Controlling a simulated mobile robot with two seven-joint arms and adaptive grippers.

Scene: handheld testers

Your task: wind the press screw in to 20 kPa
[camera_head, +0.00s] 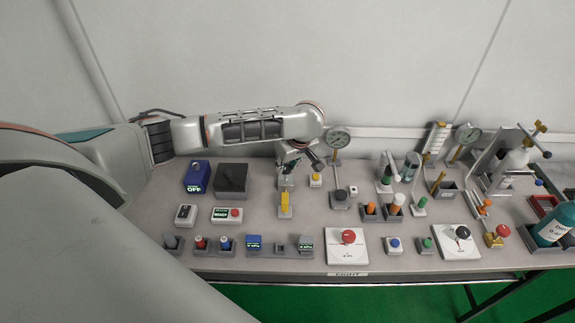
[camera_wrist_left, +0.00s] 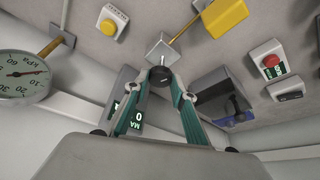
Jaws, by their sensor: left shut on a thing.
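The press screw shows in the left wrist view as a black round knob (camera_wrist_left: 160,77) on a thin shaft that comes out of a grey block (camera_wrist_left: 163,48). My left gripper (camera_wrist_left: 162,82) has its teal fingers closed on this knob. In the head view my left gripper (camera_head: 289,163) is at the back of the bench and hides most of the press. A round kPa gauge (camera_wrist_left: 20,76) on a brass stem stands left of it in the wrist view. It also shows in the head view (camera_head: 338,138). Its needle lies near horizontal; the exact reading is too small to tell.
In the head view, a blue box (camera_head: 197,177) and a dark box (camera_head: 231,180) stand left. Several testers crowd the bench right and front.

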